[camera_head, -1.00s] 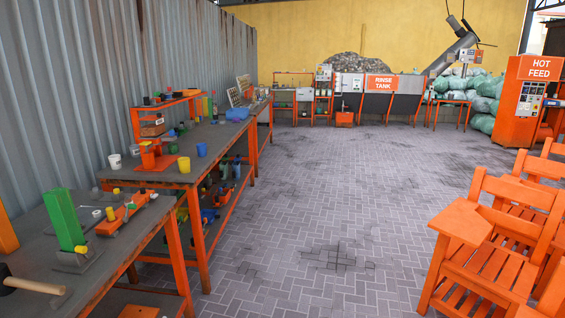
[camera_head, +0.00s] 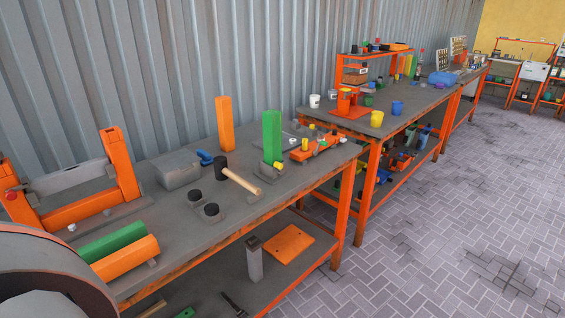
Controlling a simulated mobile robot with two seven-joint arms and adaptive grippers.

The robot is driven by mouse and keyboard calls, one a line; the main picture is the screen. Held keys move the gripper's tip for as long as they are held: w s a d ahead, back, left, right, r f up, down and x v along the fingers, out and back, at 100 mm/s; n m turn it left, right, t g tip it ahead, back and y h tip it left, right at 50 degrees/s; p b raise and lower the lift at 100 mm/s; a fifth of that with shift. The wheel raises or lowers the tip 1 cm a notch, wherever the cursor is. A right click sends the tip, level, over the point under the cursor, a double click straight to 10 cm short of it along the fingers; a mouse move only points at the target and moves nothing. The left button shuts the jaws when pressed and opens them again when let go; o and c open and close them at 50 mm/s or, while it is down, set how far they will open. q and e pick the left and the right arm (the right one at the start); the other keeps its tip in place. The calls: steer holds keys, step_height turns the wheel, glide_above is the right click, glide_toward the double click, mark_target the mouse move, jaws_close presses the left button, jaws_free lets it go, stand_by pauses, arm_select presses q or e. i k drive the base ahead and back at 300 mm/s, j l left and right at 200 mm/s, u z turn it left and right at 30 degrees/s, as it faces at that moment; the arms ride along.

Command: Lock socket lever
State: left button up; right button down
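No part is plainly marked as the socket lever. On the near workbench (camera_head: 225,232), a green post (camera_head: 271,137) stands upright in a low grey base. A small yellow knob (camera_head: 278,166) sits at its foot; I cannot tell whether this is the lever or how it is set. Behind it to the right lies an orange fixture (camera_head: 318,149) with yellow and dark parts. An orange post (camera_head: 225,122) stands upright farther left. Neither of my grippers shows in the head view.
A mallet (camera_head: 240,181), black round pieces (camera_head: 211,210) and a grey box (camera_head: 178,170) are on the near bench. An orange frame (camera_head: 122,168) and lying green (camera_head: 113,242) and orange (camera_head: 125,258) bars are at left. The paved floor (camera_head: 440,240) at right is clear.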

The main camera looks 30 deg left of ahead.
mark_target(279, 166)
steer(key=u, duration=1.05)
